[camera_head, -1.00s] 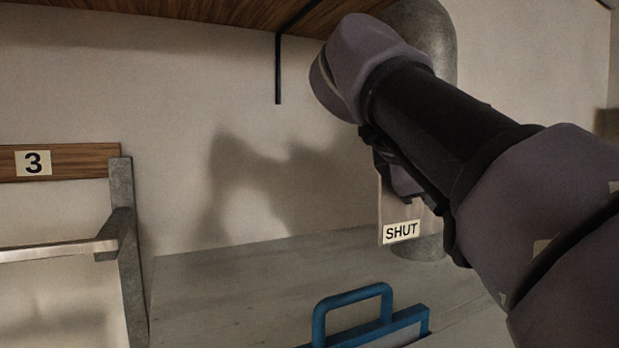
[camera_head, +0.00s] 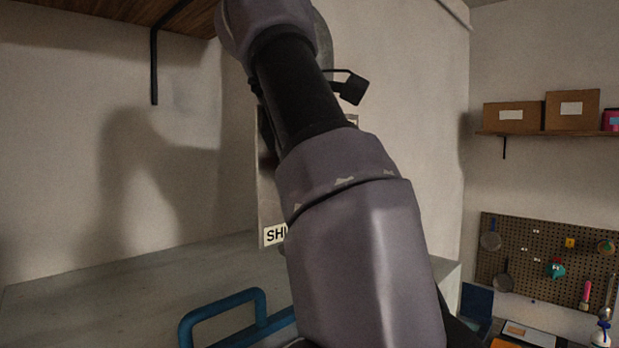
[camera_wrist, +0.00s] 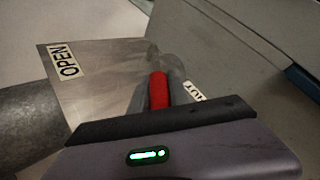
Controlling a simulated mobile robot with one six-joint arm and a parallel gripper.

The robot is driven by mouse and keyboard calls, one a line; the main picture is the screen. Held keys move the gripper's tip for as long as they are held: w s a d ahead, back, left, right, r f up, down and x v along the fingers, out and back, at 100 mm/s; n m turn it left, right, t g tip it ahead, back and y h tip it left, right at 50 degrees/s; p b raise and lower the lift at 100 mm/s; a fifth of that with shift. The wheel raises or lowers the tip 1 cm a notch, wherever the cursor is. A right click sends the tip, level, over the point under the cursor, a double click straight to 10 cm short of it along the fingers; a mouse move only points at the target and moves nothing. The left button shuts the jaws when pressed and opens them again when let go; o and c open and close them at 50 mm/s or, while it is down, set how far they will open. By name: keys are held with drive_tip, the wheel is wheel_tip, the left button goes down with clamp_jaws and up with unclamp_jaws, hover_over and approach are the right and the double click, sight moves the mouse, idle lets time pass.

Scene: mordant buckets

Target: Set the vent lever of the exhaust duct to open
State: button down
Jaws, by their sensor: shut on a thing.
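The vent lever's red handle (camera_wrist: 158,91) shows in the wrist view between the grey fingers of my gripper (camera_wrist: 160,88), which is shut on it. The lever stands in front of a metal plate (camera_wrist: 100,75). The OPEN label (camera_wrist: 64,61) is at the plate's left edge in this view, clear of the lever. The SHUT label (camera_wrist: 196,91) is close beside the right finger and partly covered. In the head view my arm hides the gripper and lever; the plate (camera_head: 267,190) and part of its SHUT label (camera_head: 274,235) show left of the arm.
A blue handle (camera_head: 222,308) rises in the foreground, left of my arm, before a pale grey surface (camera_head: 120,290). A wooden shelf on a black bracket (camera_head: 154,65) is upper left. A pegboard (camera_head: 540,265) and a shelf with boxes (camera_head: 571,110) are far right.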

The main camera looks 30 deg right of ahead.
drive_tip(key=shift+f, duration=0.1)
drive_tip(key=c, duration=1.3)
unclamp_jaws()
drive_tip(key=shift+o, duration=0.2)
